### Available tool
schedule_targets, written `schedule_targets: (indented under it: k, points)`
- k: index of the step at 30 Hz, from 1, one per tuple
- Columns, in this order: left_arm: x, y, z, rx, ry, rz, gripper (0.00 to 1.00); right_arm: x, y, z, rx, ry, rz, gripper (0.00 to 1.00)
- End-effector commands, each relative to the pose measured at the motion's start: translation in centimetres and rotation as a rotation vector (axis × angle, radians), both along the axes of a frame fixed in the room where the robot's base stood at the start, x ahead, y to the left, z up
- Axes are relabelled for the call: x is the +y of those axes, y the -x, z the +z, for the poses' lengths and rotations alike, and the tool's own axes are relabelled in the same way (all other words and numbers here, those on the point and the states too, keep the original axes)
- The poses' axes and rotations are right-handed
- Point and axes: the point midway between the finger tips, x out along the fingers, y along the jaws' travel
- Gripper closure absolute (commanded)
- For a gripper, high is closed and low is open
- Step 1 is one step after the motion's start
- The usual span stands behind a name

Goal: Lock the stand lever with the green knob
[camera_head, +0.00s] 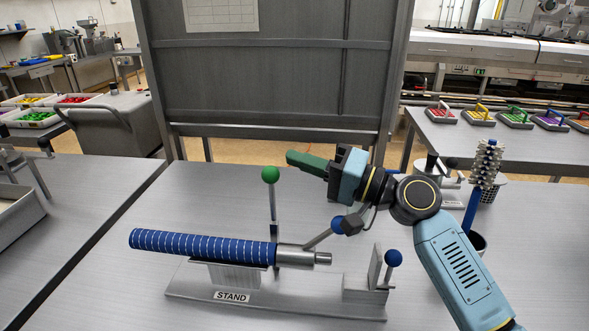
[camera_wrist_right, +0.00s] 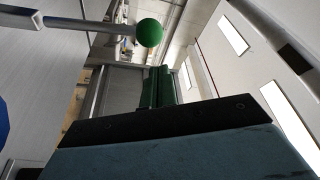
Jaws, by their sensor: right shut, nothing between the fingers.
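The green knob (camera_head: 270,174) tops a thin metal lever (camera_head: 273,205) that stands nearly upright on the stand (camera_head: 190,281), behind the blue striped roller (camera_head: 190,244). My right gripper (camera_head: 292,157) has green fingers, shut and empty. They point left, just above and to the right of the green knob, apart from it in the picture. In the right wrist view the green knob (camera_wrist_right: 149,32) is above the shut fingers (camera_wrist_right: 160,88), with a gap between. My left gripper is not in view.
A blue-knobbed lever (camera_head: 338,223) slants up near the roller's metal end. Another blue knob (camera_head: 393,258) stands at the stand's right end. A dark cup (camera_head: 478,242) holding a brush is farther right. A grey panel (camera_head: 270,80) rises behind the table.

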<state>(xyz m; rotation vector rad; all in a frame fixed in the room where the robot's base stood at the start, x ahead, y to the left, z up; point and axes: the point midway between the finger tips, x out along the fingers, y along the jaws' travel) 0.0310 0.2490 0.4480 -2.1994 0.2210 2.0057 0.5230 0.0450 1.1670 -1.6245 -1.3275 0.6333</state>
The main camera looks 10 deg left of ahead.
Motion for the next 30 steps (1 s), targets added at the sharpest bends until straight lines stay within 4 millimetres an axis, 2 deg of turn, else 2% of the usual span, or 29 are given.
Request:
schedule_targets:
  k: [3, 9, 15, 21, 29, 30]
  points:
    - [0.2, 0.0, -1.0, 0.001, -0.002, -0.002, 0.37, -2.0, -1.3, 0.6, -0.003, 0.0, -0.01, 1.0]
    - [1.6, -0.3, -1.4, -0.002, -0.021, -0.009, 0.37, -6.5, 0.5, -0.2, -0.001, 0.003, -0.009, 1.0]
    - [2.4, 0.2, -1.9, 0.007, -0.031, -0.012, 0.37, -9.6, 1.5, -0.7, 0.0, 0.0, -0.008, 1.0]
    - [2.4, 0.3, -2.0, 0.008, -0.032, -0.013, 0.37, -10.8, 1.9, -0.7, -0.001, 0.0, -0.007, 1.0]
    - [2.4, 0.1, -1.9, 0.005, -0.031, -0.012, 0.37, -10.9, 1.9, -0.7, -0.001, -0.001, -0.006, 1.0]
    - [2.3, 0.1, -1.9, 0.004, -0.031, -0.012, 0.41, -10.9, 1.9, -0.7, -0.001, -0.001, -0.006, 1.0]
